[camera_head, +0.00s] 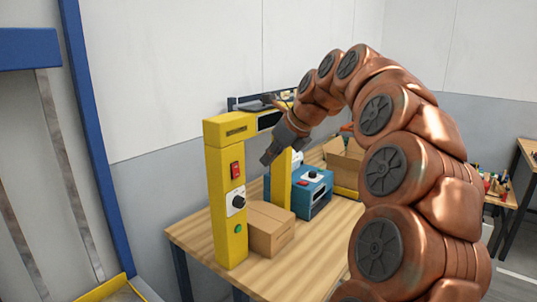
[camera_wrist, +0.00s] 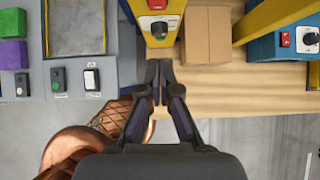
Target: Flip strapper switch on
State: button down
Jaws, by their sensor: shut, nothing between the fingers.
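The yellow strapper (camera_head: 228,195) is an arch standing on the wooden bench. Its front post carries a red switch (camera_head: 236,171) at the top, a black dial on a white plate (camera_head: 238,202) below, and a green button (camera_head: 238,229) lowest. In the wrist view the red switch (camera_wrist: 157,4) is at the top edge, with the dial (camera_wrist: 159,29) under it. I cannot tell the switch's position. My gripper (camera_head: 267,159) is shut and empty, to the right of the switch in the head view and apart from it. In the wrist view its fingertips (camera_wrist: 159,70) point toward the post.
A cardboard box (camera_head: 270,229) sits beside the post under the arch. A blue device (camera_head: 312,190) with a dial and an open carton (camera_head: 345,160) stand behind. The wrist view shows a grey panel (camera_wrist: 78,76) with other switches at left. The bench front (camera_head: 300,265) is clear.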

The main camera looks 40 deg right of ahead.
aim_at(236, 171)
jog(key=shift+w+a+f+p, duration=0.35)
jog(key=shift+w+f+p, duration=0.3)
jog(key=shift+w+f, duration=0.6)
jog(key=shift+w+a+f+p, duration=0.3)
jog(key=shift+w+f+p, duration=0.5)
jog(key=shift+w, duration=0.7)
jog(key=shift+w+a+f+p, duration=0.35)
jog(key=shift+w+f+p, duration=0.2)
jog(key=shift+w+f, duration=0.75)
jog(key=shift+w+r, duration=0.1)
jog(key=shift+r, duration=0.05)
